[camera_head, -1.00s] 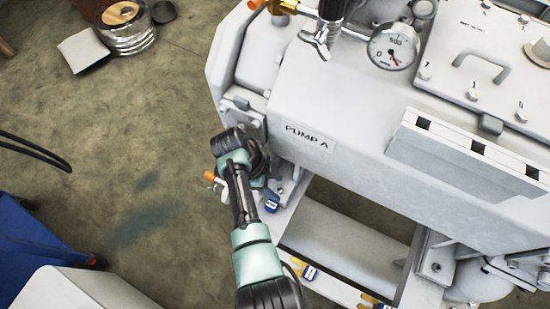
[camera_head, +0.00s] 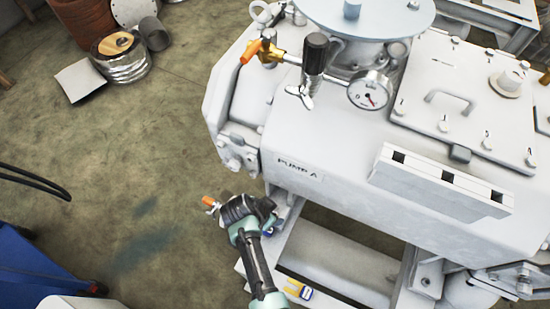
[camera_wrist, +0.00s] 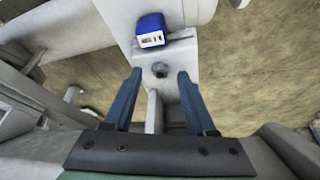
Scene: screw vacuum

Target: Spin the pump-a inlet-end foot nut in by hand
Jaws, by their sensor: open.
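Pump A (camera_head: 335,165) is a large pale grey housing with a "PUMP A" label (camera_head: 297,168) in the head view. A small dark nut or bolt head (camera_wrist: 160,69) sits on a pale foot plate (camera_wrist: 180,58) in the wrist view. My gripper (camera_wrist: 160,76) is open, with its two blue fingers on either side of the line to the nut. The nut appears just at or beyond the fingertips, with nothing held; whether its height matches theirs I cannot tell. In the head view my arm hides the foot and most of the gripper.
A yellow and blue tagged piece (camera_head: 298,290) lies on the frame in the head view. A gauge (camera_head: 370,90) is on top of the pump. Bare floor (camera_head: 110,170) lies to the left.

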